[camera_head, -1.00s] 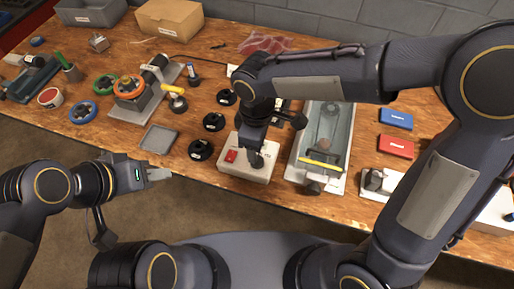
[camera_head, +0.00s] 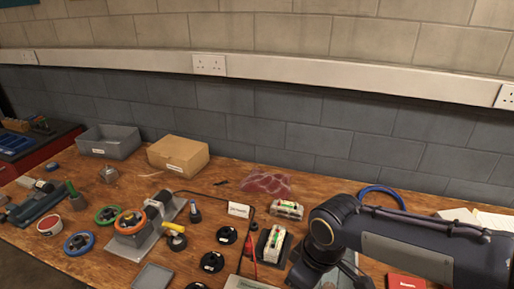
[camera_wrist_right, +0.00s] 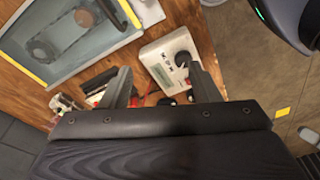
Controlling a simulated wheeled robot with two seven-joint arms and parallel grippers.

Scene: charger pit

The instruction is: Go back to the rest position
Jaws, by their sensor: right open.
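My right arm comes in from the right in the head view, and its gripper points down beyond the lower edge of that view. The right wrist view shows my right gripper (camera_wrist_right: 158,72) with its two dark fingers spread apart and nothing held. A white charger box (camera_wrist_right: 166,56) with a black plug or knob lies beyond the fingers in that view. In the head view my left gripper is out of the picture. A dark rounded part with a green light, likely my left wrist, shows at the upper right of the wrist view without its fingers.
The wooden bench (camera_head: 110,262) carries coloured rings, a cardboard box (camera_head: 178,155), a grey bin (camera_head: 109,141), black round pucks (camera_head: 227,235), a battery pack (camera_head: 274,243) and a red box (camera_head: 405,282). A grey tray (camera_wrist_right: 75,38) lies left in the wrist view. A wall stands behind.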

